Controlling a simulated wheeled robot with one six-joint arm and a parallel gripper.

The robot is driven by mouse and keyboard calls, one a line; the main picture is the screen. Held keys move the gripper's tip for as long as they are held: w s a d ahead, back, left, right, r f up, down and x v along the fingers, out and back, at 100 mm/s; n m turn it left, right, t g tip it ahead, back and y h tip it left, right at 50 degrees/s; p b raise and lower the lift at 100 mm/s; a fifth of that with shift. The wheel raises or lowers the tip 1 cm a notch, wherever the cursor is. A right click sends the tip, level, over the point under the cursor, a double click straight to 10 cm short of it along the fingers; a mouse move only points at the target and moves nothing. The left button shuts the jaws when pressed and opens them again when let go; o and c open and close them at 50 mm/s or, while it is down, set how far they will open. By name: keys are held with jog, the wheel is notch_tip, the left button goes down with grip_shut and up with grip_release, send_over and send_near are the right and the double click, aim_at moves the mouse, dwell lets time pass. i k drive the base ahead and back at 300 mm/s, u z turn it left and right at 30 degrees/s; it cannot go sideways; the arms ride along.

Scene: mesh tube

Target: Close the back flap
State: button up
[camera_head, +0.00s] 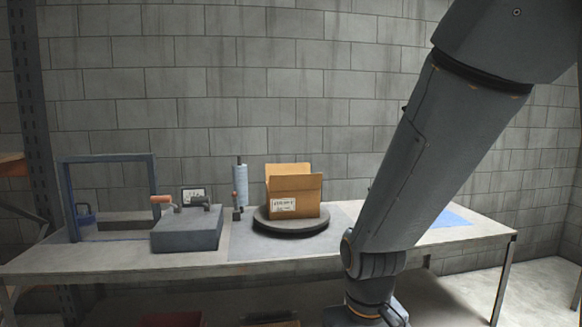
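An open brown cardboard box (308,209) stands on a round dark turntable (305,228) on the workbench. It has a white printed label on its front side. The back flap (288,168) stands up at the rear of the box. Another flap (297,183) stands raised in front of it and hides its lower part and the inside of the box. My grey arm crosses the right side of the picture, apart from the box. My gripper is not in view.
The workbench (120,257) also holds a blue frame (152,180), a grey block-shaped device (187,233) with an orange handle, and an upright blue roll (239,187). A blue sheet (450,218) lies at the right. A block wall stands behind.

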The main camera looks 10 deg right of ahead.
aim_at(271, 169)
jog(key=u, duration=0.65)
jog(key=i, duration=1.4)
jog(key=z, duration=0.5)
jog(key=i, duration=0.75)
jog(key=z, duration=0.65)
